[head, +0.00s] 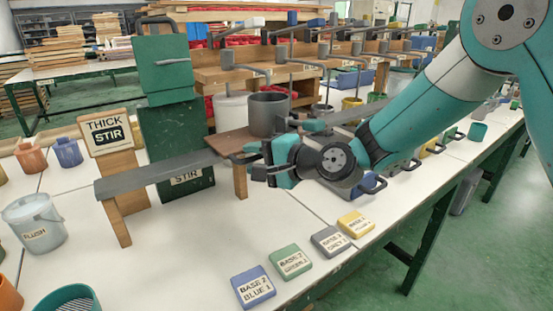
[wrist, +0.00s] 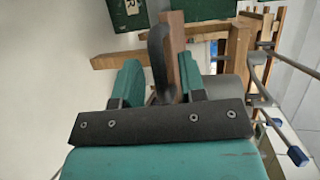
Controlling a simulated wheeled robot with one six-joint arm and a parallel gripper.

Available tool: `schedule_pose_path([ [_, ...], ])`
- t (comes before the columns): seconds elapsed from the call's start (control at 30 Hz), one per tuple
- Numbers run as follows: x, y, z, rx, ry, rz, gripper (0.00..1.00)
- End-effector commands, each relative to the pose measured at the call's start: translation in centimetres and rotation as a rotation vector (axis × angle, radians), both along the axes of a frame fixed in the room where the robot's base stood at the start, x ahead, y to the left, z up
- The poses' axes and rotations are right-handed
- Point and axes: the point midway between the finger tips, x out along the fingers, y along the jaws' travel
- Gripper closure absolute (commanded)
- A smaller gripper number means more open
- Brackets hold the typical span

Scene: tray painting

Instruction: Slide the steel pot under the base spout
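The steel pot (head: 268,114) is a dark grey open cylinder standing upright on a brown wooden stand beside the green stirrer unit. Its dark curved handle shows in the wrist view (wrist: 158,60), between the two fingers of my gripper (wrist: 160,82). Part of the pot's grey wall (wrist: 226,88) shows to the right of the fingers. In the head view my gripper (head: 280,146) is at the near side of the pot. The fingers are apart, with visible space around the handle. Several grey spouts (head: 258,70) stand in a row along the wooden rack behind; which is the base spout I cannot tell.
The green stirrer unit (head: 176,125) and a THICK STIR sign (head: 106,132) stand left. A grey plank bench (head: 150,178) reaches toward the stand. Labelled base cards (head: 253,287) lie at the table's front edge. A FLUSH bucket (head: 35,224) is at far left. The white table middle is clear.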

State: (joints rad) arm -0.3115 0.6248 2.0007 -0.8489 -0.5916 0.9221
Motion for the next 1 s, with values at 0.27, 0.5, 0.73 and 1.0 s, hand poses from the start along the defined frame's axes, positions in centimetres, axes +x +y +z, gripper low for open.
schedule_pose_path([
  [0.27, -2.6, -4.5, 1.0, 0.0, -0.001, -0.007, 0.62],
  [0.5, -6.0, -9.5, 2.2, 0.001, 0.0, -0.007, 0.62],
  [0.73, -8.2, -13.0, 3.1, -0.001, -0.001, -0.005, 0.62],
  [1.0, -9.1, -14.0, 3.4, -0.001, -0.001, 0.0, 0.62],
])
